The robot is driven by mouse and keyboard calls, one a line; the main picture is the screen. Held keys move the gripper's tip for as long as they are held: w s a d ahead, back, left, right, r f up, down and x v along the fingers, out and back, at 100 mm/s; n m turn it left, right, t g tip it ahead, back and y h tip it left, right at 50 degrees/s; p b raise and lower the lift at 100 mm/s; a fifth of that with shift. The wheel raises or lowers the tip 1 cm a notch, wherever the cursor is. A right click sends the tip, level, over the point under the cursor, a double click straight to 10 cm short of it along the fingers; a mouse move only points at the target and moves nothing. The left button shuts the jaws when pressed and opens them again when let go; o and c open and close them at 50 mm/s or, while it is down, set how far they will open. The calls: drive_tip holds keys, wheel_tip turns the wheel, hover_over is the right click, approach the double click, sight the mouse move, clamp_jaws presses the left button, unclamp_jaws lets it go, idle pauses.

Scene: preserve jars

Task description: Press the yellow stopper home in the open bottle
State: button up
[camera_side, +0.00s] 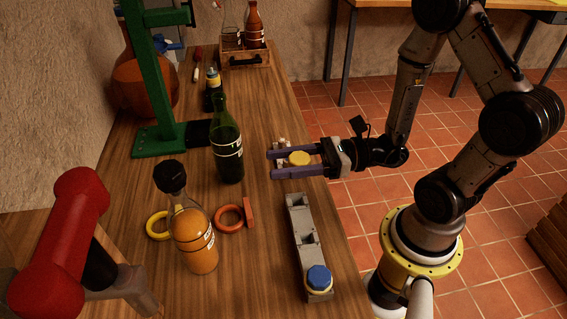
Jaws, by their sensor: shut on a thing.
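My gripper (272,164) has long purple fingers and is shut on the yellow stopper (299,158). It holds the stopper above the right edge of the table, just beyond the far end of a grey rack. The dark green bottle (228,150) stands upright to the left of my fingertips, apart from them. No stopper shows at its narrow neck. The orange bottle (195,240) stands nearer the camera with a black top (170,176). The underside of the yellow stopper is hidden.
The grey rack (299,230) holds a blue stopper (318,278) at its near end. A green press stand (160,135), a small dark bottle (212,98), orange and yellow rings (230,207) and a red-handled tool (62,245) crowd the left. A wooden crate (246,59) holds bottles at the back.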

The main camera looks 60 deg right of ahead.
drive_tip(key=c, duration=0.6)
drive_tip(key=shift+o, duration=0.2)
wheel_tip(320, 180, up, 25)
drive_tip(key=w, duration=1.9)
drive_tip(key=shift+w+a+f, duration=0.1)
drive_tip(key=shift+a+f, duration=0.1)
drive_tip(key=shift+f, duration=1.25)
drive_tip(key=shift+a+f, duration=0.15)
drive_tip(key=shift+f, duration=1.25)
